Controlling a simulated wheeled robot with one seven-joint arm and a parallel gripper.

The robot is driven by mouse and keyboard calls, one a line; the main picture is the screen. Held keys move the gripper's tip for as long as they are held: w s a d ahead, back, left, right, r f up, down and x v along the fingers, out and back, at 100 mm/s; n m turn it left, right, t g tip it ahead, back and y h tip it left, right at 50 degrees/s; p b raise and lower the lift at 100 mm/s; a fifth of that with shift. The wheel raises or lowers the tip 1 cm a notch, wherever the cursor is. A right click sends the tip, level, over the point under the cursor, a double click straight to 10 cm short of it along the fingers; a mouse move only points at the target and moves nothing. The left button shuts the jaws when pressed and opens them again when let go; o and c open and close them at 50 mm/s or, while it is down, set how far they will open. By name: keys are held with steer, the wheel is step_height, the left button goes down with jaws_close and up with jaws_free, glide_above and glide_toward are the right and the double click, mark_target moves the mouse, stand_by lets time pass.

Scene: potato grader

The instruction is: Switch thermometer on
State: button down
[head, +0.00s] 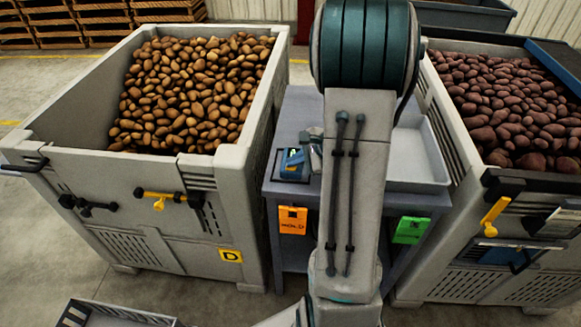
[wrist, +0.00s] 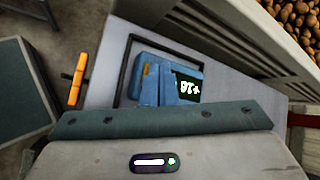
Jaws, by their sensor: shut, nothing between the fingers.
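The thermometer (wrist: 188,74) is a blue device lying in a black-edged holder on the grey table between the two potato crates. Its dark display (wrist: 187,87) shows pale characters, which I cannot read surely. It also shows in the head view (head: 291,160), just left of my arm. My gripper (wrist: 160,78) is shut and empty, its fingers over the thermometer in the wrist view. Whether they touch it I cannot tell. In the head view my arm hides most of the gripper. The fingers cover part of the thermometer's body, and I cannot make out a button.
A grey crate of brown potatoes (head: 190,95), marked D, stands left of the table (head: 292,112). A crate of reddish potatoes (head: 510,105) stands right. A shallow grey tray (head: 432,150) is on the table's right side. Orange (head: 292,219) and green (head: 410,230) tags hang in front.

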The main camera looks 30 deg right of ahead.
mark_target(295, 168)
steer(key=shift+r, duration=0.55)
steer(key=shift+r+p, duration=2.1)
steer(key=shift+r, duration=0.9)
